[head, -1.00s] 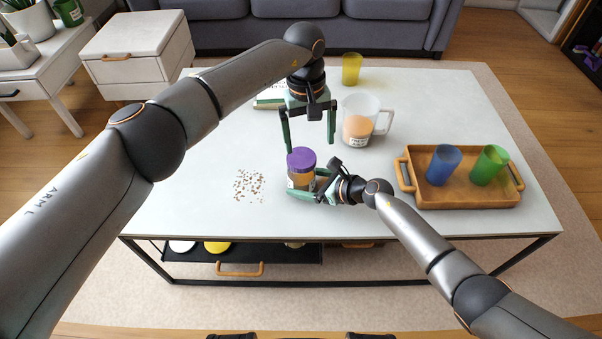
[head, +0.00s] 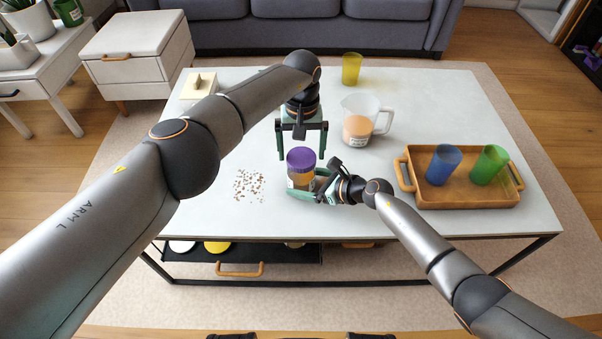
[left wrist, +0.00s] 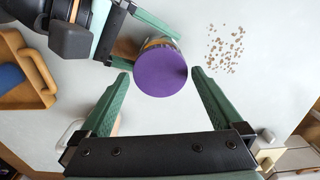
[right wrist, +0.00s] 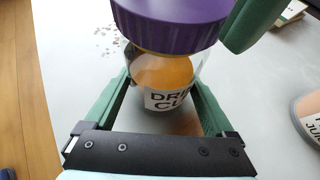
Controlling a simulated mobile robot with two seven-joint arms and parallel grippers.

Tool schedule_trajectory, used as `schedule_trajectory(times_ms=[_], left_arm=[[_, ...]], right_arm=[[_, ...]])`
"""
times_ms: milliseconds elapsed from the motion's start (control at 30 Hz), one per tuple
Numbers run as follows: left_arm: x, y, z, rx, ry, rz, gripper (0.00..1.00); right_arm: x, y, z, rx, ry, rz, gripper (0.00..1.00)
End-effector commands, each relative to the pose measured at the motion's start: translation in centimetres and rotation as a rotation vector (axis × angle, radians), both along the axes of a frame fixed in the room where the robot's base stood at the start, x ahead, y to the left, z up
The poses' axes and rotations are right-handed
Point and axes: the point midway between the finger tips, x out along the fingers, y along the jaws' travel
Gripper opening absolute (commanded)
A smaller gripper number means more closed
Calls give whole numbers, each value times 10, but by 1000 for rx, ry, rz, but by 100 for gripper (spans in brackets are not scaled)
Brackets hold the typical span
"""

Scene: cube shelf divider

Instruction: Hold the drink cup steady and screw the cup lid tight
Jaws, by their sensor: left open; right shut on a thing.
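The drink cup (head: 299,179) stands upright on the table, clear with an orange drink and a label; its label shows in the right wrist view (right wrist: 168,98). The purple cup lid (head: 301,157) sits on top of it and shows from above in the left wrist view (left wrist: 161,72). My right gripper (head: 308,193) is shut on the cup body from the right, its fingers on both sides below the lid. My left gripper (head: 302,157) is open, pointing down at the lid. In the left wrist view its fingertips (left wrist: 160,74) lie apart, near the lid's edge, with nothing between them gripped.
Crumbs (head: 249,185) lie left of the cup. A clear jug (head: 376,109) with orange juice and a yellow cup (head: 351,69) stand behind. A wooden tray (head: 450,203) with a blue cup (head: 444,164) and a green cup (head: 489,164) is at right. The front table area is clear.

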Motion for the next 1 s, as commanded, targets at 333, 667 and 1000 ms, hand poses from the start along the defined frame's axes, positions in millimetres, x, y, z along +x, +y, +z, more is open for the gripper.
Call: schedule_trajectory(times_ms=[333, 667, 1000], left_arm=[[-1, 1, -12, 1, -1, -1, 100], [-1, 1, -11, 1, -1, 0, 100], [0, 1, 8, 0, -2, -1, 100]], right_arm=[[1, 0, 2, 2, -3, 0, 22], [1, 0, 2, 2, -3, 0, 22], [1, 0, 2, 2, -2, -1, 22]])
